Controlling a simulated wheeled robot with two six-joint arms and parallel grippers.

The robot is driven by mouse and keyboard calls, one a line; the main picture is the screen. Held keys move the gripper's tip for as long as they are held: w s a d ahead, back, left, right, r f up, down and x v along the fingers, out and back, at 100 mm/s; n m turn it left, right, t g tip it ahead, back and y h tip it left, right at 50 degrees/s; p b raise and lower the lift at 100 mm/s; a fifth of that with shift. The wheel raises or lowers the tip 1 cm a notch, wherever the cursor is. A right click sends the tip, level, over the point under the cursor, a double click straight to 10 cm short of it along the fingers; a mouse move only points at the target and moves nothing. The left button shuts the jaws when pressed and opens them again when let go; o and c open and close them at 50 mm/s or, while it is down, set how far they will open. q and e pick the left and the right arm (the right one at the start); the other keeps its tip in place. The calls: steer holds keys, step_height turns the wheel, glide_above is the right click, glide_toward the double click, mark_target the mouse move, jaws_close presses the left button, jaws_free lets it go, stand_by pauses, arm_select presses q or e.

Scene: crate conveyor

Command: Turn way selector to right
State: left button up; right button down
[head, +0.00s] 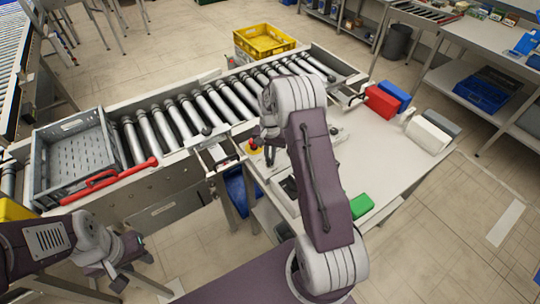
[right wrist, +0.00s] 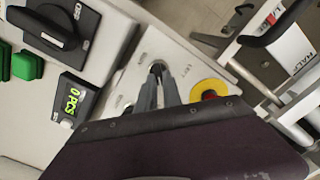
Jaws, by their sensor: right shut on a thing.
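In the right wrist view, my right gripper (right wrist: 158,80) reaches down onto the light control panel (right wrist: 125,85). Its fingers are shut on the small dark way selector (right wrist: 157,67), of which only the tip shows. A label reading LEFT is printed beside it; other labels nearby are too small to read. Which way the selector points cannot be told.
A yellow-ringed red button (right wrist: 209,90) sits right of the selector. A black rotary switch (right wrist: 50,30), green buttons (right wrist: 27,66) and a counter display (right wrist: 72,100) are to its left. The roller conveyor (head: 215,103) carries a grey crate (head: 75,125); a yellow crate (head: 264,41) stands behind.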

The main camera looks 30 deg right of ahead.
mark_target(270, 158)
steer(key=shift+w+d+r, duration=0.1)
steer(key=shift+w+r, duration=0.1)
stand_by(0.3)
steer(key=c, duration=1.6)
jaws_free()
steer(key=shift+o, duration=0.5)
steer(key=shift+s+f, duration=0.1)
step_height(270, 158, up, 9)
steer(key=b, duration=0.1)
